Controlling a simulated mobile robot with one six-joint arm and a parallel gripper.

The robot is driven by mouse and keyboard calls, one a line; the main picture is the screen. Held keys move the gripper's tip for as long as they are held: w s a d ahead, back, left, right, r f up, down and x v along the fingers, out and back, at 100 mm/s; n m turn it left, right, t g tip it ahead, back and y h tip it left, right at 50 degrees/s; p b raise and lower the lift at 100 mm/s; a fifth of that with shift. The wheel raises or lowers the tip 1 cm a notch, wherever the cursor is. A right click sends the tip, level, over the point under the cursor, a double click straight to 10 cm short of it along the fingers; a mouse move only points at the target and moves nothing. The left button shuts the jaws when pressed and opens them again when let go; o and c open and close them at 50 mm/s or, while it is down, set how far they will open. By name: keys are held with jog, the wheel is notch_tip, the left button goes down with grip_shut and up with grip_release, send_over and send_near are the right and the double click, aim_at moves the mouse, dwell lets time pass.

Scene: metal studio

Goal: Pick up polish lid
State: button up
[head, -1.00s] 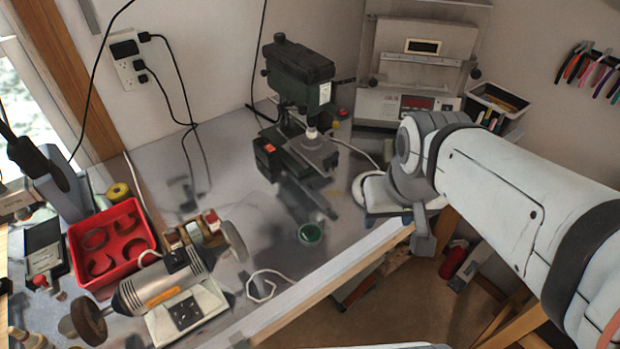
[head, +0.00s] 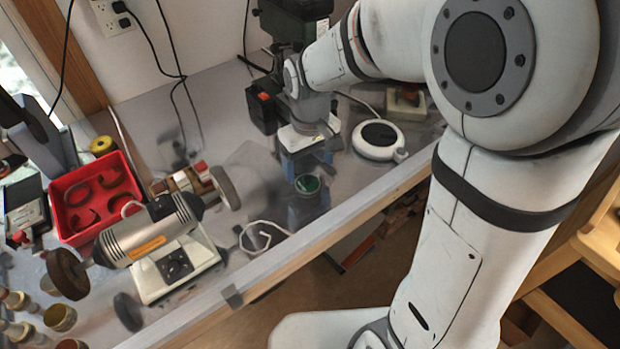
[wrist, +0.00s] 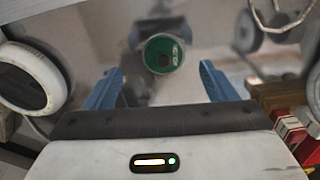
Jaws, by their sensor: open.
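The polish lid (head: 308,184) is a small round green piece with a paler rim, lying on the grey bench near its front edge. In the wrist view the lid (wrist: 163,54) shows a dark centre and pale marks on its right side. My gripper (head: 307,166) is above the bench, just behind the lid in the head view. Its blue fingers are apart with nothing between them. In the wrist view the lid appears centred between and beyond the fingertips of my gripper (wrist: 162,68). The exact height above the lid is hard to tell.
A white round device (head: 376,139) stands right of the gripper, and a green drill press (head: 290,25) behind it. A bench grinder (head: 155,240) and a red tray (head: 72,228) stand at the left.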

aim_at(308, 178)
jog(key=f, duration=0.4)
jog(key=shift+a+f, duration=0.2)
jog(key=shift+a, duration=0.05)
jog(key=c, duration=1)
